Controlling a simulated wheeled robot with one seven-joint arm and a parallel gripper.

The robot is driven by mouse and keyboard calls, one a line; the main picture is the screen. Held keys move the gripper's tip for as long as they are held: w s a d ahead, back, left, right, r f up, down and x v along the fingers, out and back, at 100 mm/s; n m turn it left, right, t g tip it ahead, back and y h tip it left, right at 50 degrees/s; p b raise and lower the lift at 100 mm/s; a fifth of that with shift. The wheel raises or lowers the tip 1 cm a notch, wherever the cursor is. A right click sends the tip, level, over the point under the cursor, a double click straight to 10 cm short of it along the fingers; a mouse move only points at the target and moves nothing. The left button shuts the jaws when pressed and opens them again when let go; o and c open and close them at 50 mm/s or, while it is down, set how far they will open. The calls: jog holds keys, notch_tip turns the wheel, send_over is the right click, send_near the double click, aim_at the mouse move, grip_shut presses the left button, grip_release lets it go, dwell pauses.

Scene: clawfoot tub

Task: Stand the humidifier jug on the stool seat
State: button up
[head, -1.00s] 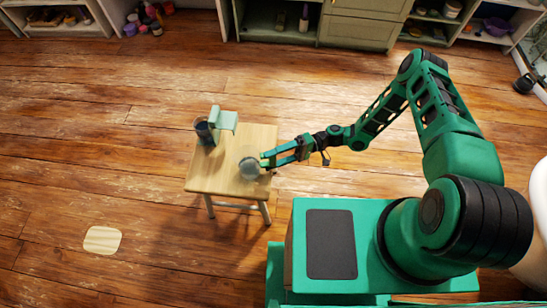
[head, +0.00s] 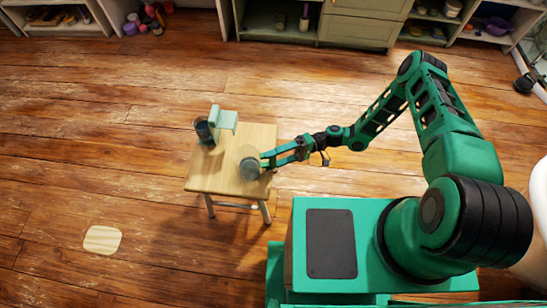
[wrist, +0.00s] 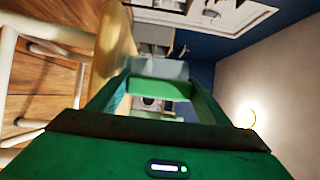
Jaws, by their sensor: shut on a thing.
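The humidifier jug (head: 250,171) is a small see-through grey vessel at the right part of the stool seat (head: 215,182) in the head view. My gripper (head: 267,161) reaches in from the right and is shut on it. In the wrist view the jug (wrist: 155,68) shows as a pale translucent shape between my fingers (wrist: 148,95), beside the turned wooden seat (wrist: 112,45). It is at or very near the seat's surface; I cannot tell whether its base touches. Its far side is hidden.
A pale green appliance (head: 224,120) and a dark vessel (head: 204,131) stand at the seat's back left corner. The seat's front left is bare. A pale mat (head: 102,240) lies on the floor at left. Cabinets (head: 362,22) line the back.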

jog(key=shift+f, duration=0.25)
dwell(0.4)
jog(key=o, duration=1.9)
jog(key=c, duration=0.3)
jog(key=shift+c, duration=0.2)
jog(key=v, duration=0.8)
jog(key=shift+d, duration=0.2)
dwell(0.7)
jog(key=shift+w, duration=0.1)
dwell(0.3)
